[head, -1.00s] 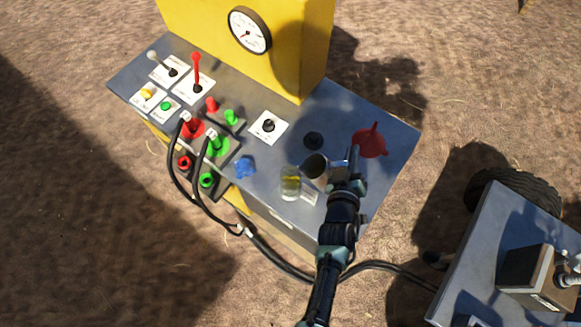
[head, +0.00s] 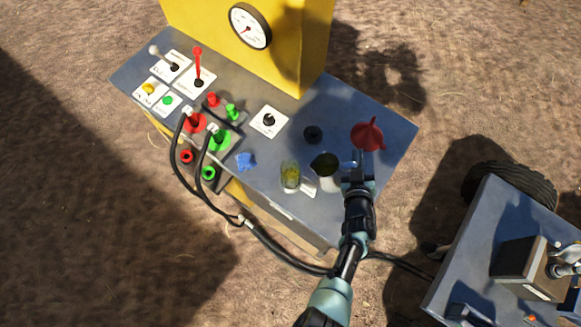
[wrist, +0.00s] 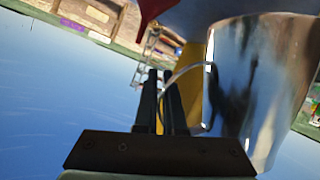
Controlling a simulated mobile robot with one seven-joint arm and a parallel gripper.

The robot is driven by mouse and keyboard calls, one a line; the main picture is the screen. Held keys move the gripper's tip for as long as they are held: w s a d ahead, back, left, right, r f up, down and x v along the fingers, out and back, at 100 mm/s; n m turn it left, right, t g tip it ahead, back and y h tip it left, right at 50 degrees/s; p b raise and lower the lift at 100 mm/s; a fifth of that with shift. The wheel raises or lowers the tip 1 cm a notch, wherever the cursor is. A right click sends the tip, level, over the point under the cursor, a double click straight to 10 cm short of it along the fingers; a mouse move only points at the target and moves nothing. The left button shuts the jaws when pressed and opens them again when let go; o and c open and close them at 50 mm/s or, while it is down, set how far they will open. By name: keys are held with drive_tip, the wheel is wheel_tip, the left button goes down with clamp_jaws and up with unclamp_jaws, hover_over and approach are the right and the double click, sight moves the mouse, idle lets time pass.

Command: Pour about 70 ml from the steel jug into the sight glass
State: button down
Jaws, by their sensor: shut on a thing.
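The steel jug (head: 327,170) is just right of the sight glass on the grey bench top, its dark mouth turned toward the glass, and it looks tilted. The sight glass (head: 290,178) is a clear upright cylinder with yellowish contents; their exact level is too small to read. My gripper (head: 349,172) is shut on the jug's handle from the right. In the wrist view the shiny jug (wrist: 262,85) fills the right side, and my gripper's dark fingers (wrist: 170,100) close on its thin handle. Whether liquid is flowing cannot be told.
A red funnel (head: 367,136) lies behind my gripper. Hoses and red and green couplings stand left. A yellow panel with a gauge (head: 249,27) rises behind.

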drive_tip(key=shift+w+d+f+m+y+b, duration=0.15)
drive_tip(key=shift+d+f+m+y+b, duration=0.2)
drive_tip(key=shift+f+b, duration=0.9)
drive_tip(key=shift+w+d+f+m+y+b, duration=0.15)
drive_tip(key=shift+f+m+b, duration=0.3)
drive_tip(key=shift+f+b, duration=0.75)
drive_tip(key=shift+w+d+f+m+y+b, duration=0.2)
drive_tip(key=shift+f+m+b, duration=0.2)
drive_tip(key=shift+f+b, duration=0.85)
drive_tip(key=shift+f+p, duration=0.25)
drive_tip(key=shift+p, duration=0.1)
